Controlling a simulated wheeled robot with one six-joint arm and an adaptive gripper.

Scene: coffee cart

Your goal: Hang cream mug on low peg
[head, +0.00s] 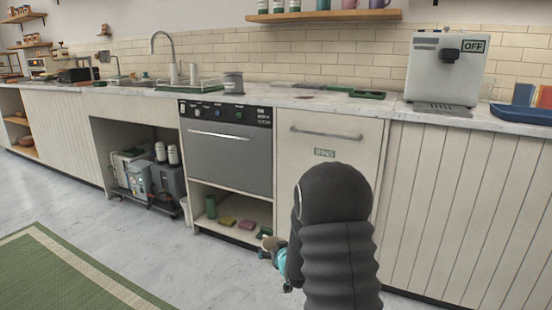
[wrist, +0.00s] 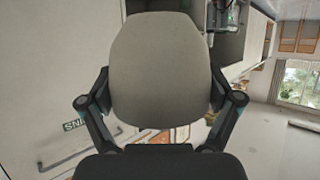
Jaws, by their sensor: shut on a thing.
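My gripper (wrist: 161,104) is shut on a smooth cream-grey rounded thing, which I take to be the cream mug (wrist: 160,62). It fills the middle of the wrist view, with a finger on each side. Its handle and opening cannot be made out there. In the head view my gripper (head: 274,250) is low in front of the cabinets, mostly hidden behind my dark arm, and only a small pale part of the held thing shows. No low peg can be made out in either view.
A marble counter (head: 300,99) runs along the tiled wall, with a white machine marked OFF (head: 446,68) at right. A wooden shelf (head: 322,16) above holds several cups. Below are an oven (head: 228,150) and a BINS cabinet (head: 318,125). The floor at left is open, with a green rug (head: 70,270).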

